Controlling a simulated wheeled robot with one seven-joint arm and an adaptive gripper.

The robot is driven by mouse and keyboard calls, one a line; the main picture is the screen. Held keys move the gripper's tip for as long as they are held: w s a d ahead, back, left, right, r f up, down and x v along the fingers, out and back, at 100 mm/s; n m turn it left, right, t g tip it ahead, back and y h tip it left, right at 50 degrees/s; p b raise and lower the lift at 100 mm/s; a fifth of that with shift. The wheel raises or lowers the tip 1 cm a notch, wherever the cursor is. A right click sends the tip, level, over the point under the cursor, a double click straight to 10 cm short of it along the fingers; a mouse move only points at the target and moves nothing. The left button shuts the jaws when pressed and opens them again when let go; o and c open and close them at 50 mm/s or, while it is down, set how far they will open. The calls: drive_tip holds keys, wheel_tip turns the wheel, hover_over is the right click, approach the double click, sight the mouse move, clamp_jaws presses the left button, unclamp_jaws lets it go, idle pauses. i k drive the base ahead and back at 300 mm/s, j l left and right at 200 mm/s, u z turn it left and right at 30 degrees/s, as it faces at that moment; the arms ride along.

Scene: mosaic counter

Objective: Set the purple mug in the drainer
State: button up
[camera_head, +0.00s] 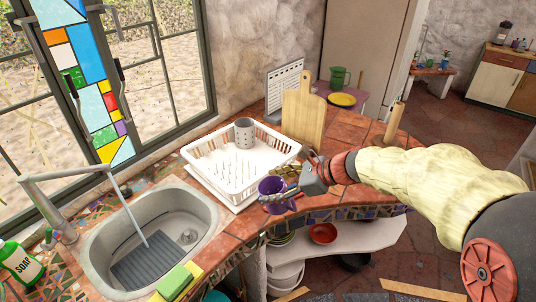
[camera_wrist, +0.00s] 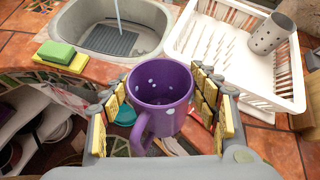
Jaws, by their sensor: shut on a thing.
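The purple mug (camera_head: 271,189) is held upright in my gripper (camera_head: 290,181), in front of the drainer's near right corner in the head view. In the wrist view the mug (camera_wrist: 160,86) has pale dots inside, and its handle points toward the camera. The yellow-padded fingers of my gripper (camera_wrist: 164,108) are on both sides of it. The white drainer (camera_head: 215,186) stands on the tiled counter; it also shows in the wrist view (camera_wrist: 245,92). A grey perforated cup (camera_head: 244,132) stands at its back; the drainer's middle is bare prongs.
The sink (camera_head: 101,245) with running water is left of the drainer. A green and yellow sponge (camera_head: 175,283) lies on the counter's front edge. A wooden board (camera_head: 303,115) stands behind the drainer's right side. A soap bottle (camera_head: 20,263) is at far left.

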sight(271, 163)
drive_tip(key=i, duration=1.15)
